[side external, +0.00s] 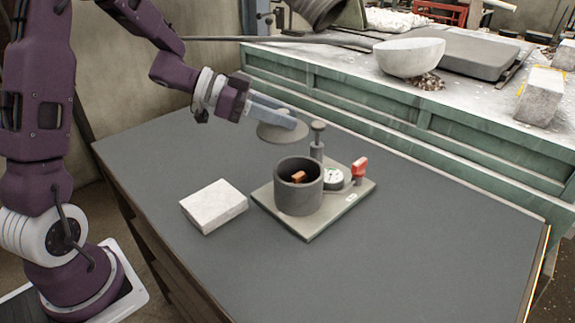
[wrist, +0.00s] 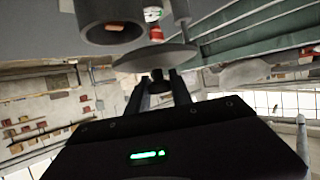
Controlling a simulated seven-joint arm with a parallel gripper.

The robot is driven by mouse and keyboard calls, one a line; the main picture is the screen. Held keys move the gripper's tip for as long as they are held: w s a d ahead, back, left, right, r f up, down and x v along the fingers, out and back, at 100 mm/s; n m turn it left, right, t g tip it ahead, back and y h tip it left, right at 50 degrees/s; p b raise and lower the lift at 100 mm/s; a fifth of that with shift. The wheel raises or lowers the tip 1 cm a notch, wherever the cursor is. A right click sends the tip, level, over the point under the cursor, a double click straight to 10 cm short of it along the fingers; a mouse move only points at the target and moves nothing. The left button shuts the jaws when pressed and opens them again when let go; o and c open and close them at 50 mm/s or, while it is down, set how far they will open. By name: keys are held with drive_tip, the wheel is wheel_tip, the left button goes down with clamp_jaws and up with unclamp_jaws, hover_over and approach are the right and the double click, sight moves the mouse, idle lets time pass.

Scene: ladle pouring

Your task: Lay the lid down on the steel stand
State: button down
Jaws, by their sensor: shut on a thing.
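My gripper (side external: 283,116) is shut on the knob of a round grey lid (side external: 280,133) and holds it in the air, behind and above the pot (side external: 298,198). In the wrist view, the lid (wrist: 155,57) is beyond the fingers (wrist: 159,82). The open dark grey pot stands on a flat grey base plate (side external: 308,229), with a small orange-brown piece (side external: 298,177) inside. A grey post with a small round top (side external: 317,140), which may be the steel stand, rises behind the pot, just right of the lid.
A white dial (side external: 333,177) and a red handle (side external: 360,168) are on the plate's right side. A pale block (side external: 214,206) lies left of the plate. The grey table (side external: 400,250) is clear in front and right. A green bench (side external: 420,128) stands behind.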

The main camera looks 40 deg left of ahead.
drive_tip(key=a+f, duration=0.5)
drive_tip(key=a, duration=0.3)
drive_tip(key=f, duration=0.9)
drive_tip(key=shift+a+f, duration=0.15)
drive_tip(key=shift+a, duration=0.1)
drive_tip(key=shift+f, duration=0.2)
drive_tip(key=c, duration=1.6)
unclamp_jaws()
drive_tip(key=shift+f, duration=0.15)
drive_tip(key=o, duration=0.5)
drive_tip(key=shift+c, duration=0.2)
